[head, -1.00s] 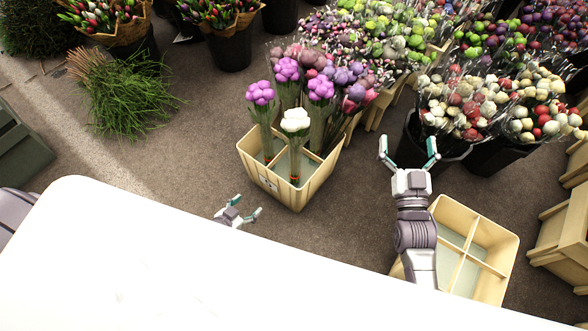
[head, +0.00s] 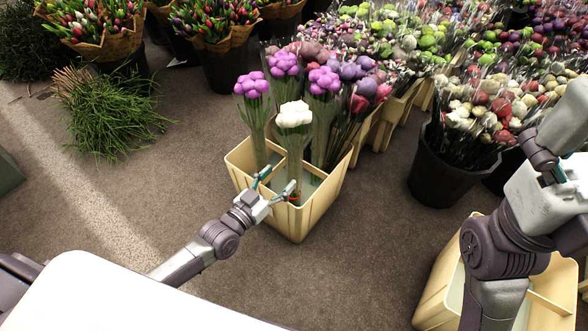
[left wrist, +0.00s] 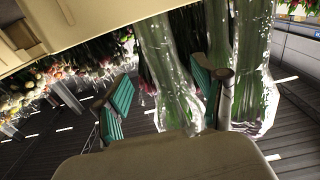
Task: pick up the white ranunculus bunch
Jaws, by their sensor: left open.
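The white ranunculus bunch (head: 294,114) stands upright in a cream crate (head: 300,222) in the head view, in front of purple bunches. Its head is round and white above wrapped green stems. My left gripper (head: 277,185) is open at the crate's near rim, its fingers pointing toward the stems. In the left wrist view my left gripper (left wrist: 162,97) has its green-padded fingers apart, with clear-wrapped stems beyond; I cannot tell there which bunch they belong to. I see nothing gripped. My right arm fills the right side, its fingers not visible.
Purple bunches (head: 252,86) share the crate. A black bucket of pale and red flowers (head: 447,165) stands right of it. Another divided cream crate (head: 437,285) is at lower right, partly behind my right arm.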

